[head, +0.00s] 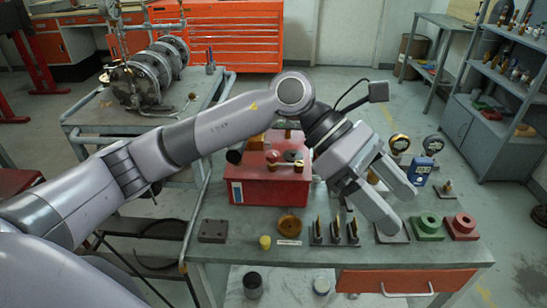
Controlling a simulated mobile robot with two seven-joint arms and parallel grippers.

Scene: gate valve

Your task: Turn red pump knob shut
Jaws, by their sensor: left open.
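A red box-shaped pump (270,192) stands on the workbench at the middle, left of my left gripper. Small brass-coloured fittings stand on and in front of its top, one of them a knob-like piece (298,167) at the right; I cannot tell which is the knob or how far it is turned. My right gripper is not in view.
Small upright valve parts (335,232) stand at the bench front, near my left gripper. Green (428,227) and red (461,226) blocks, a blue meter (420,170) and round gauges (399,143) are at the right. A flanged pipe assembly (145,75) sits on a rear cart.

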